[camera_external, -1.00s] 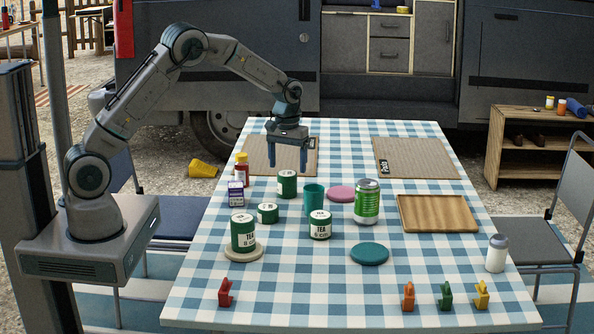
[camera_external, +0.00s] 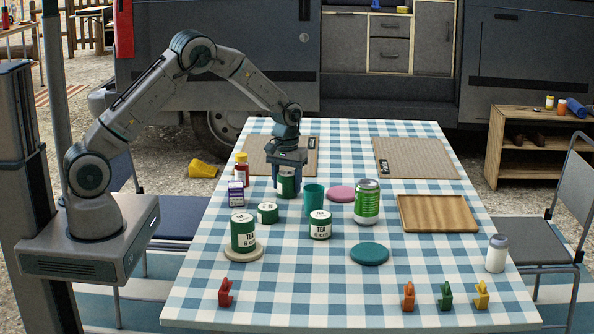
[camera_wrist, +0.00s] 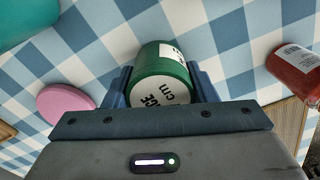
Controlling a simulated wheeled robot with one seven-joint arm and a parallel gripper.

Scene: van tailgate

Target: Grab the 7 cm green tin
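A green tin (camera_external: 287,185) with a white label stands upright on the checked cloth, beyond the other tins. My gripper (camera_external: 288,180) is right over it, pointing down. In the wrist view the tin (camera_wrist: 160,75) sits between the two fingers (camera_wrist: 161,85), with no clear gap at either side, so the gripper looks shut on it. The label there shows "GE" and "cm"; its number is hidden. A tin reading "TEA 6 cm" (camera_external: 320,225), a taller TEA tin (camera_external: 243,234) on a pale coaster, and a low green tin (camera_external: 267,213) stand nearer the camera.
A teal cup (camera_external: 313,201), a small purple-and-white box (camera_external: 236,193) and a red bottle with a yellow cap (camera_external: 241,170) stand close around. A green can (camera_external: 367,203), pink disc (camera_external: 341,194), teal disc (camera_external: 369,254) and wooden tray (camera_external: 437,198) lie rightward.

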